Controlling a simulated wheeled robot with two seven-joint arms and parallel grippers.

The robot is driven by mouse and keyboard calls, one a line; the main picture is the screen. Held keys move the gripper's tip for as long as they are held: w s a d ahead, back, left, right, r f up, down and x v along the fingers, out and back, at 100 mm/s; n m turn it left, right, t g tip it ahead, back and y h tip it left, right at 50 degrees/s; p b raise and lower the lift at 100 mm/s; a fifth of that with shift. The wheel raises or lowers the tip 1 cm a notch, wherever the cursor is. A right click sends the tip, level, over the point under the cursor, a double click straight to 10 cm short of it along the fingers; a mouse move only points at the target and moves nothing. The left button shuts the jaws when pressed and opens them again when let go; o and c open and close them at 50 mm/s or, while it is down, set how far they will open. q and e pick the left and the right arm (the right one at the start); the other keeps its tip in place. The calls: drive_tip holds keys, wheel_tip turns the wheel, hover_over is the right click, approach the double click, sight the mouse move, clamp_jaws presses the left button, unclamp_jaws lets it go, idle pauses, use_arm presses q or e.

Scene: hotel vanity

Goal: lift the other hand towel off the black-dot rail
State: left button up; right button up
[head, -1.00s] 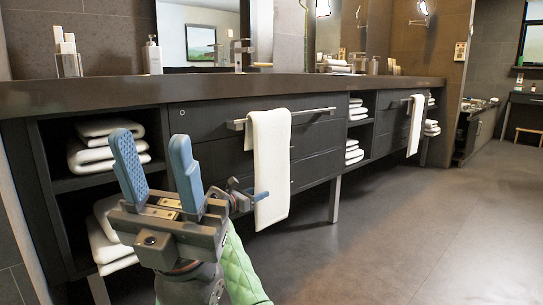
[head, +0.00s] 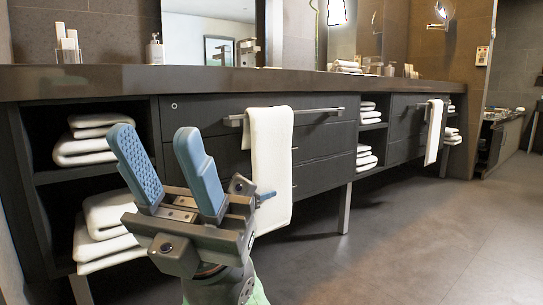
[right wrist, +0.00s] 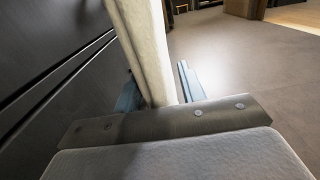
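A white hand towel (head: 268,160) hangs over the near metal rail (head: 318,112) on the dark drawer front. A small round mark (head: 174,106) shows on that front, left of the rail; its colour is hard to tell. My left gripper (head: 155,150) is open and empty in front of the vanity, left of the towel. My right gripper is mostly hidden behind it; one blue finger (head: 265,197) shows at the towel's lower part. In the right wrist view, the towel (right wrist: 150,50) hangs between the spread fingers of my right gripper (right wrist: 158,92).
Another white towel (head: 434,132) hangs on a farther rail. Open shelves hold folded towels (head: 88,140) at left and more (head: 367,155) between the drawer units. The countertop (head: 220,80) overhangs the rails. A vanity leg (head: 345,208) stands right of the towel. The floor (head: 400,245) at right is clear.

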clamp_jaws()
drive_tip(key=shift+r, duration=0.15)
